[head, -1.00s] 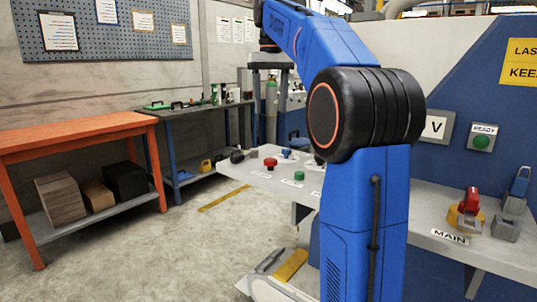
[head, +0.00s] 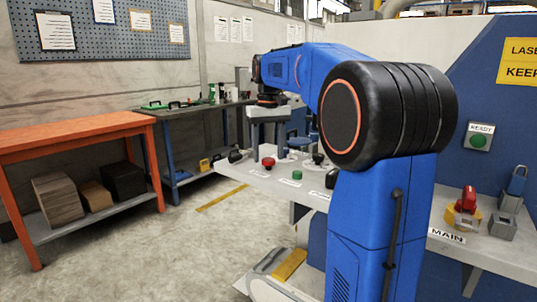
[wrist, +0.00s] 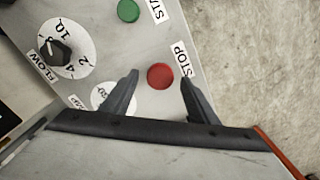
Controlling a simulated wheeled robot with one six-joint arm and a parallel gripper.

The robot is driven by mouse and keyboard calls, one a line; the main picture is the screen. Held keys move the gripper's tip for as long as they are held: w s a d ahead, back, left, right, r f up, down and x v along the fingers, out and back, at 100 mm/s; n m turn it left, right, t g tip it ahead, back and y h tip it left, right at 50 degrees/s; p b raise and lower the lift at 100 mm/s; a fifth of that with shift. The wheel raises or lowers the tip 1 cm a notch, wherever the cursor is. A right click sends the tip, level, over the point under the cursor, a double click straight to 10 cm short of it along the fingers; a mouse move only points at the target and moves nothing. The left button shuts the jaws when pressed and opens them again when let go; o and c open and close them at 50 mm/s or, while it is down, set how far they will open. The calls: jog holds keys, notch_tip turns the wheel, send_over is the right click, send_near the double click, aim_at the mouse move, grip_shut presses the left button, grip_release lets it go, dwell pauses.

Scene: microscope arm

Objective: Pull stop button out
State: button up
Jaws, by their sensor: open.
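The stop button is a round red knob (head: 268,163) on the grey panel top (head: 256,181), at the panel's far left end in the head view. In the wrist view the red knob (wrist: 160,76) lies beside a label reading STOP (wrist: 181,58). My gripper (head: 268,143) is over the button, its fingers pointing down and apart. In the wrist view my gripper's fingertips (wrist: 160,80) frame the knob, one on each side, with nothing held. The fingers look higher than the knob; the exact gap is hard to tell.
A green button (wrist: 129,10) and a FLOW dial (wrist: 60,53) sit near the stop button on the panel. A red MAIN switch (head: 467,198) stands at the right. An orange bench (head: 75,134) is at the left, with open floor between.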

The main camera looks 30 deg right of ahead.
aim_at(268, 159)
jog(key=shift+f, duration=0.35)
jog(key=shift+c, duration=0.2)
grip_shut()
jog(key=shift+r, duration=0.8)
jog(key=shift+o, duration=0.2)
grip_release()
notch_tip(268, 159, up, 17)
jog(key=shift+r, duration=0.2)
